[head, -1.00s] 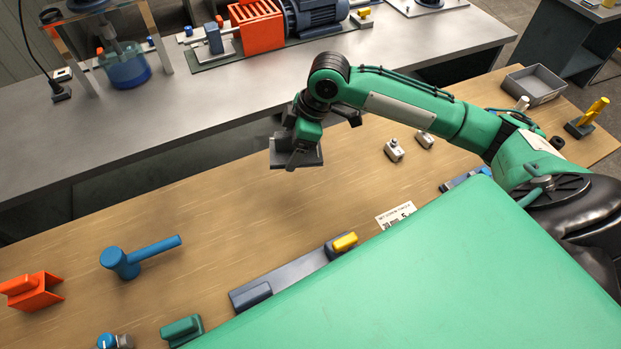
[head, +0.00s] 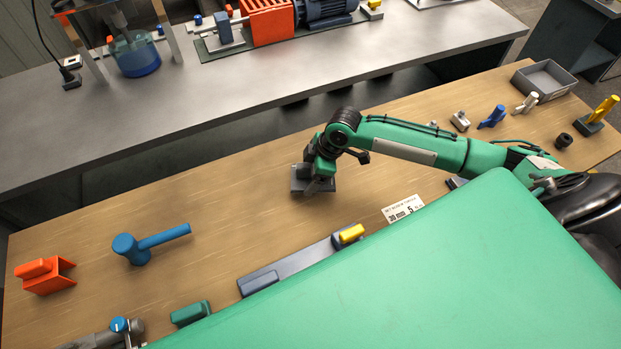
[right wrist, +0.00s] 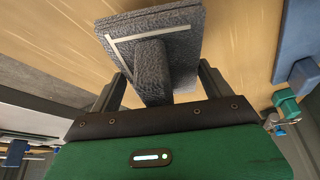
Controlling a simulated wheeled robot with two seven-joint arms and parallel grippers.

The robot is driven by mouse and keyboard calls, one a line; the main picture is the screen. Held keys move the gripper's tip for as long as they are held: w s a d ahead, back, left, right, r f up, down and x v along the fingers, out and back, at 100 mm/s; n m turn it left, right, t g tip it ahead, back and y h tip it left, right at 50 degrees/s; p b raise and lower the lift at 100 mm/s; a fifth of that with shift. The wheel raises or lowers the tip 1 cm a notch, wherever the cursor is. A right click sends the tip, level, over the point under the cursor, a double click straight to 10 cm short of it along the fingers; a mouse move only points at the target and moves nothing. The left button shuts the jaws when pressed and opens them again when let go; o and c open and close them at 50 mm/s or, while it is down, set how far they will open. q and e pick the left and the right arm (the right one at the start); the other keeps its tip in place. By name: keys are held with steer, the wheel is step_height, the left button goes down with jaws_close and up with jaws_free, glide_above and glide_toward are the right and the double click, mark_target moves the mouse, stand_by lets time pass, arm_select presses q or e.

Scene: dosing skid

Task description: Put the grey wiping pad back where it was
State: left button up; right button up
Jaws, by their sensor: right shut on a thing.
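The grey wiping pad (head: 300,184) is in my right gripper (head: 318,172), over the middle of the wooden bench. In the right wrist view the pad (right wrist: 185,50) is a textured dark grey slab with a raised grip block, and the fingers (right wrist: 160,86) are shut on that block. A pale L-shaped line shows across the pad's face. The pad is close to the bench top; I cannot tell whether it touches. My left gripper is not in view.
The wooden bench (head: 215,205) is clear around the pad. A blue hammer-shaped tool (head: 150,243) and an orange bracket (head: 45,275) lie left. A long grey-blue fixture with a yellow block (head: 352,233) and a printed label (head: 403,208) are nearer me. A grey tray (head: 544,78) stands far right.

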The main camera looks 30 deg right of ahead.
mark_target(310, 181)
step_height(310, 181, down, 4)
steer(key=shift+r+p, duration=0.15)
steer(key=shift+p, duration=0.2)
steer(key=shift+f, duration=0.25)
steer(key=shift+f, duration=0.1)
steer(key=o, duration=0.9)
steer(key=shift+d+r, duration=0.2)
steer(key=shift+r, duration=0.25)
steer(key=b+v, duration=0.2)
steer(key=v, duration=0.9)
steer(key=shift+s+r, duration=0.1)
steer(key=shift+r, duration=0.05)
